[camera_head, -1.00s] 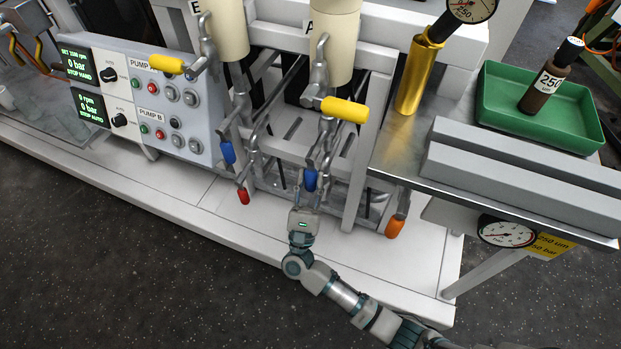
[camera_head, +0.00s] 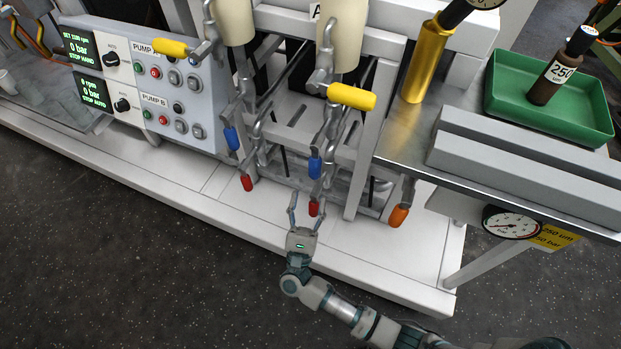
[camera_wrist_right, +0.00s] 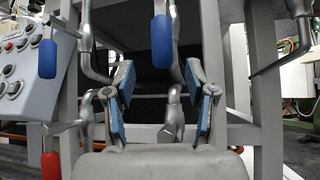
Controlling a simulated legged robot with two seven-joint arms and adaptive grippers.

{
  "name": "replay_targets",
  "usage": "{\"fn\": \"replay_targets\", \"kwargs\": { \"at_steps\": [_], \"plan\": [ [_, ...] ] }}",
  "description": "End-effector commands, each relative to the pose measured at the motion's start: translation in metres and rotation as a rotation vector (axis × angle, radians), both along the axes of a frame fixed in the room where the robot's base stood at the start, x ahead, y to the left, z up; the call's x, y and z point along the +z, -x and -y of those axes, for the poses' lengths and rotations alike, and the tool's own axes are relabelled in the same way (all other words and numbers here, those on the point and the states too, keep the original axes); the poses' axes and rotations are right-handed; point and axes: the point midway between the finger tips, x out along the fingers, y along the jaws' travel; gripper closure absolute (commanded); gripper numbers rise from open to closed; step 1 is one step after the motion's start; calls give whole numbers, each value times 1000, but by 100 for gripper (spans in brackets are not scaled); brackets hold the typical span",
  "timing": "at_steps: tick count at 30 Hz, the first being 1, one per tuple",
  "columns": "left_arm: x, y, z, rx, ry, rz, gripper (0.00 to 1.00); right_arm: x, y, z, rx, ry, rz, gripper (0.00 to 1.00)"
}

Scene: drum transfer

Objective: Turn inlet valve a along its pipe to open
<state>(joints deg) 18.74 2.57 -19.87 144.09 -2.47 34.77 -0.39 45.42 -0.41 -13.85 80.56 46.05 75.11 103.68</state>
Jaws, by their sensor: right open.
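A blue valve handle (camera_head: 315,167) hangs down on the pipework below the vessel marked A (camera_head: 343,25). In the right wrist view this blue handle (camera_wrist_right: 162,42) shows ahead, pointing down alongside its pipe (camera_wrist_right: 175,60). My right gripper (camera_head: 306,203) is open and empty, below and in front of the blue handle and apart from it. Its blue-padded fingers (camera_wrist_right: 158,85) are spread in the right wrist view. A red handle (camera_head: 313,208) shows by the right finger; whether they touch cannot be told. My left gripper is not in view.
Another blue handle (camera_head: 231,138) and red handle (camera_head: 247,183) hang to the left. An orange handle (camera_head: 398,215) hangs to the right, below the metal table (camera_head: 395,150). Yellow handles (camera_head: 351,96) sit higher. The white base ledge (camera_head: 260,225) has free room in front.

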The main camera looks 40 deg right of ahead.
Motion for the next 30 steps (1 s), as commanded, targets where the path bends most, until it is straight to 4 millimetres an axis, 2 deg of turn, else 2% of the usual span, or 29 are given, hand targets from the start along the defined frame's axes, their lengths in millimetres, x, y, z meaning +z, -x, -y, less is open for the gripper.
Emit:
{"fn": "replay_targets", "kwargs": {
  "at_steps": [3, 10, 26, 28, 30],
  "plan": [
    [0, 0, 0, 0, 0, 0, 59, -15, 7, -12, 1, -1, -2, 44],
    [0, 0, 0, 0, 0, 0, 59, -26, 14, -22, 1, -1, 0, 44],
    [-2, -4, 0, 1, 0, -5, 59, -26, 14, -22, 0, 2, -1, 44],
    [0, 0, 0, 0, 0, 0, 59, -21, 16, -24, -9, 25, -12, 44],
    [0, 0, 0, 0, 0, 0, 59, -7, 22, -31, -42, 86, -40, 44]
  ]
}}
